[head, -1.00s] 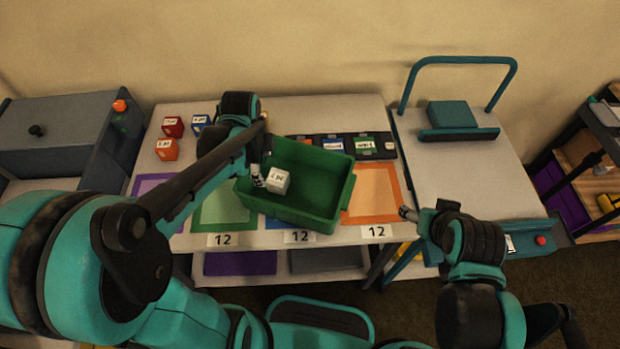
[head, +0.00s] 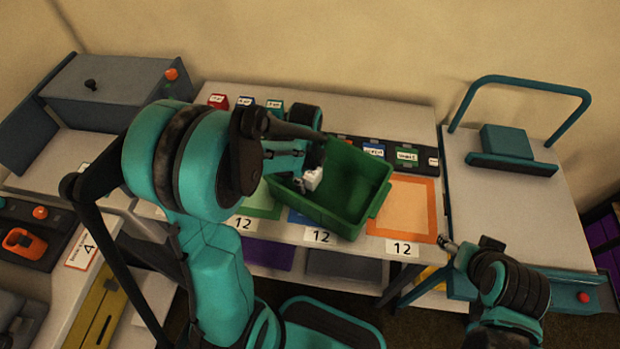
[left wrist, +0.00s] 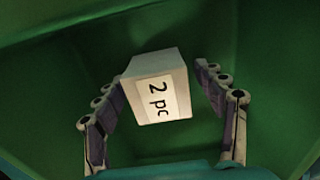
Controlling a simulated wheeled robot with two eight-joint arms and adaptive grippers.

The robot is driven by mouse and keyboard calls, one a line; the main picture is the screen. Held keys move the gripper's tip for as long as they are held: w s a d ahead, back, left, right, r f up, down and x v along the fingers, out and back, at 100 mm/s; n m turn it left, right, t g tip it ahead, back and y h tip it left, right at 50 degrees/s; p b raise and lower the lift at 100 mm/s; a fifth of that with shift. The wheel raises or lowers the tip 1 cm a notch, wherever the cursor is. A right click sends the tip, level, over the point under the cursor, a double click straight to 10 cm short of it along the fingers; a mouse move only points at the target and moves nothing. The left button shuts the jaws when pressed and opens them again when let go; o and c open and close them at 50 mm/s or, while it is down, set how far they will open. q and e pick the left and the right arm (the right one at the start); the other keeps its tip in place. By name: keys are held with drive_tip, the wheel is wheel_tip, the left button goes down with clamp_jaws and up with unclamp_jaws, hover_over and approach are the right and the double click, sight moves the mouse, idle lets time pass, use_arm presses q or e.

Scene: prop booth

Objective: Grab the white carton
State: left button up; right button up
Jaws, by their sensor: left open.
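The white carton (head: 313,179) is a small box in the left part of the green bin (head: 370,200). In the left wrist view the carton (left wrist: 150,66) has a "2 pc" label facing the camera. My left gripper (head: 302,184) reaches into the bin at the carton. My left arm partly hides the bin's left end. My right gripper (head: 447,244) is near the table's front edge, away from the carton; its jaw opening is too small to judge.
The bin's walls surround the carton closely on the left. An orange-bordered mat (head: 403,207) lies empty to the right of the bin. A dark rack with labelled pieces (head: 407,157) stands behind. A teal-handled cart (head: 500,190) is at the right.

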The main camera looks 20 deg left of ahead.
use_arm(q)
drive_tip(key=shift+s+r, duration=0.1)
drive_tip(key=c, duration=1.3)
drive_tip(key=shift+r, duration=0.1)
